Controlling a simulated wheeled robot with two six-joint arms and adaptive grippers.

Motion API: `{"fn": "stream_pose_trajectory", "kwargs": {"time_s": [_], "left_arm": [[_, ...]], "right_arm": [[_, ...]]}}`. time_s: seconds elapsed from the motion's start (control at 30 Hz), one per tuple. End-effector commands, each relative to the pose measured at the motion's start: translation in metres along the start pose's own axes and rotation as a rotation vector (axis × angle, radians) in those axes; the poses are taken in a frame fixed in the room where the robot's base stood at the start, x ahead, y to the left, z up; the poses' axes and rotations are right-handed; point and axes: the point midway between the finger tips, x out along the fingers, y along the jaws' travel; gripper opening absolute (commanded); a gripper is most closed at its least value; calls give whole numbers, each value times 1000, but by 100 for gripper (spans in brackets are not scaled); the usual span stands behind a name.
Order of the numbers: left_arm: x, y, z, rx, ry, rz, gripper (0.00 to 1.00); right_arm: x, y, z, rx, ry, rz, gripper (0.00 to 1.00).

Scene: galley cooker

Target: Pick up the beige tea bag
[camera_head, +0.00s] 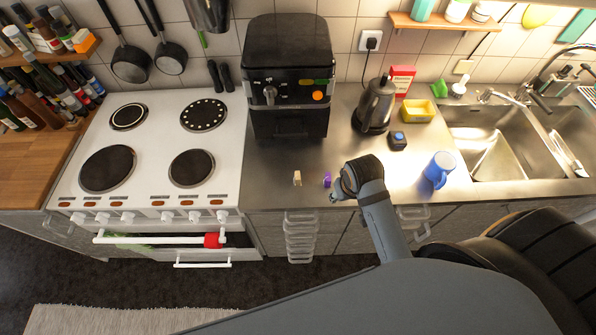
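My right gripper (335,194) is low over the counter, right beside the purple item and a short way right of the beige tea bag. It is apart from the beige tea bag. Its fingers are small and partly hidden by the wrist, so I cannot tell how far they are open. My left gripper is not in view.
The stove (151,150) is to the left.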

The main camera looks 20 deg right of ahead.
Motion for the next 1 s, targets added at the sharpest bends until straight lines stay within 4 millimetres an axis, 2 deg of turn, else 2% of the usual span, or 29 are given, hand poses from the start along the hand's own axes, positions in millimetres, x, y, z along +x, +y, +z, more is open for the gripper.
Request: {"fn": "stream_pose_trajectory", "kwargs": {"time_s": [0.3,0.47,0.6,0.7,0.83,1.0], "left_arm": [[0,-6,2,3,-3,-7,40],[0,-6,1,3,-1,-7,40],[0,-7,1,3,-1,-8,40],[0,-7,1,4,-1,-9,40],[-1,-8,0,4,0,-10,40],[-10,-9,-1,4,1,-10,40]], "right_arm": [[21,-34,-67,125,-117,-27,47],[17,-62,-106,161,-183,-43,47],[6,-86,-135,173,-233,-50,47],[2,-93,-143,176,-252,-48,47],[3,-94,-144,177,-257,-47,47],[28,-95,-136,176,-259,-46,47]]}}
